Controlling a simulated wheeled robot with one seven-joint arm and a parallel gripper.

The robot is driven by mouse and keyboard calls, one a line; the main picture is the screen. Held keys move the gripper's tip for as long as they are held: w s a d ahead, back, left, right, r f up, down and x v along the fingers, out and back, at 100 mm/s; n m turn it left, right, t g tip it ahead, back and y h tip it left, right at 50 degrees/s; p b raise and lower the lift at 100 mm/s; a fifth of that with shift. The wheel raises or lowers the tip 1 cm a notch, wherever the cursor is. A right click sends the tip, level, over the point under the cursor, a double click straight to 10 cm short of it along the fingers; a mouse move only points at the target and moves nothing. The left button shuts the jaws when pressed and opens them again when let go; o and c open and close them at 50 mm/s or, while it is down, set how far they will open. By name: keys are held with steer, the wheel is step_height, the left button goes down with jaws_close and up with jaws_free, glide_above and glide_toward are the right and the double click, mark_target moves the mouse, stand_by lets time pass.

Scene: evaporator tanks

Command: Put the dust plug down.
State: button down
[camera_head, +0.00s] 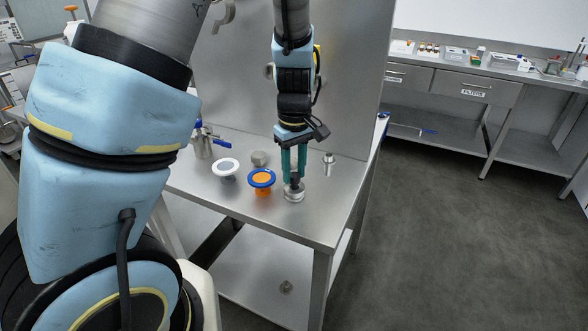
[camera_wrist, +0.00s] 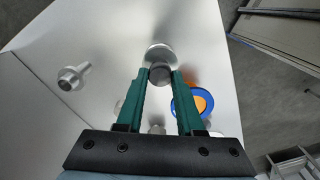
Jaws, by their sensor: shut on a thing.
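My gripper (camera_head: 294,176) points down over the steel table (camera_head: 318,222), with its green fingers shut on the dust plug (camera_head: 294,194). The plug has a dark grey knob and a wider silver round base. In the wrist view the knob of the dust plug (camera_wrist: 160,73) sits between the fingertips, with the silver disc beyond it. The plug is upright at or just above the table top; I cannot tell whether it touches.
A blue-rimmed orange disc piece (camera_head: 262,179) stands close left of the plug. A white-rimmed piece (camera_head: 226,167), a grey round part (camera_head: 260,158) and a blue-handled valve (camera_head: 203,142) are farther left. A metal fitting (camera_head: 328,160) stands right. The front-right table top is clear.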

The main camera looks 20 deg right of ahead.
mark_target(295, 175)
steer(key=c, duration=0.5)
jaws_free()
steer(key=shift+c, duration=0.2)
step_height(295, 175, up, 12)
steer(key=b, duration=0.2)
steer(key=s+a+f+m, duration=0.1)
steer(key=a+f+m, duration=0.1)
steer(key=a, duration=1)
steer(key=s+a+f+m+t, duration=0.1)
steer(key=a+f+m, duration=0.1)
steer(key=a, duration=1)
steer(key=shift+s+a+f, duration=0.3)
steer(key=shift+a+f, duration=0.05)
steer(key=shift+f, duration=0.5)
